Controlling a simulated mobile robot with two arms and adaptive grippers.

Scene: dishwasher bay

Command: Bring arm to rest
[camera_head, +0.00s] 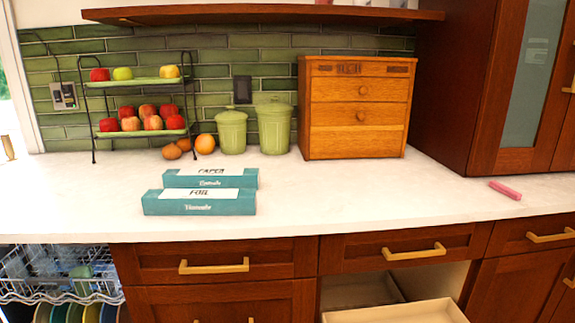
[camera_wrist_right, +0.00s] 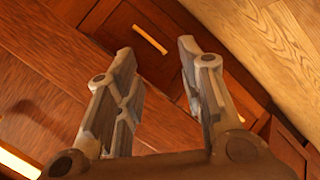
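My right gripper (camera_wrist_right: 155,75) shows in the right wrist view. Its two fingers are apart with nothing between them, so it is open and empty. Beyond the fingers are brown wooden cabinet fronts and a brass handle (camera_wrist_right: 150,39); no contact with them can be seen. Neither gripper shows in the head view, and my left gripper is in no frame.
An open drawer (camera_head: 395,313) juts out at bottom centre. The dishwasher rack (camera_head: 60,290) with dishes is at lower left. The white counter (camera_head: 330,200) holds two teal boxes (camera_head: 200,204), green canisters, a fruit stand and a wooden box (camera_head: 357,110). Wood floor (camera_wrist_right: 265,45) shows at upper right.

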